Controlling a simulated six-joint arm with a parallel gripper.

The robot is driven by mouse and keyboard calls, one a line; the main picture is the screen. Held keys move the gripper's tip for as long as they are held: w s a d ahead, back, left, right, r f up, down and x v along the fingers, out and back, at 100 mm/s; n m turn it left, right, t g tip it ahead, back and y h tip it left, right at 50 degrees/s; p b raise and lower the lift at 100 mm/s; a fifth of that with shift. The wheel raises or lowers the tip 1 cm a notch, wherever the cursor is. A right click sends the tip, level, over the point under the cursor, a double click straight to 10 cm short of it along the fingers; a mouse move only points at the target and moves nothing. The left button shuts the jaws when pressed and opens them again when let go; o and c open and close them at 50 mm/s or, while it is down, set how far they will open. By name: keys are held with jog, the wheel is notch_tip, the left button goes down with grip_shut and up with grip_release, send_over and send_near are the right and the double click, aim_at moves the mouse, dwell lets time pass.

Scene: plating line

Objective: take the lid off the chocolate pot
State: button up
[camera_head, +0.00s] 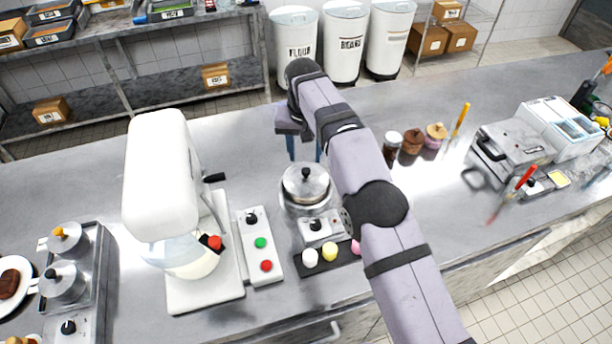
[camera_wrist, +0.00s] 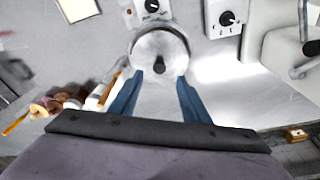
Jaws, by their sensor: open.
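A steel pot with a lid (camera_head: 305,180) and a black knob on top stands on a small burner unit (camera_head: 318,229) in the middle of the counter. I take it to be the chocolate pot; its contents are hidden. The lid (camera_wrist: 160,44) sits on the pot in the wrist view, its knob (camera_wrist: 158,67) near the gap between my fingers. My gripper (camera_head: 304,153) has two blue fingers, pointing down just behind the pot in the head view. My gripper (camera_wrist: 160,82) is open and empty, its fingers apart on either side of the knob's line.
A white mixer (camera_head: 160,180) and a button panel (camera_head: 259,246) stand left of the pot. A dark tray (camera_head: 342,257) with small coloured pieces lies in front. Jars (camera_head: 412,141) stand to the right. Two more lidded pots (camera_head: 66,280) are at far left.

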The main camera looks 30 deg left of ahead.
aim_at(306, 170)
jog(key=shift+w+f, duration=0.15)
jog(key=shift+f, duration=0.9)
jog(key=p, duration=0.1)
jog(key=f+p, duration=0.1)
jog(key=shift+w+a+f+p, duration=0.1)
jog(key=shift+w+f+p, duration=0.1)
jog(key=shift+f+p, duration=0.15)
jog(key=shift+w+a+f+p, duration=0.15)
jog(key=shift+f+p, duration=0.3)
jog(key=shift+f, duration=0.4)
jog(key=shift+w+d+f+p, duration=0.1)
jog(key=shift+f+p, duration=0.35)
jog(key=shift+f, duration=0.35)
grip_shut()
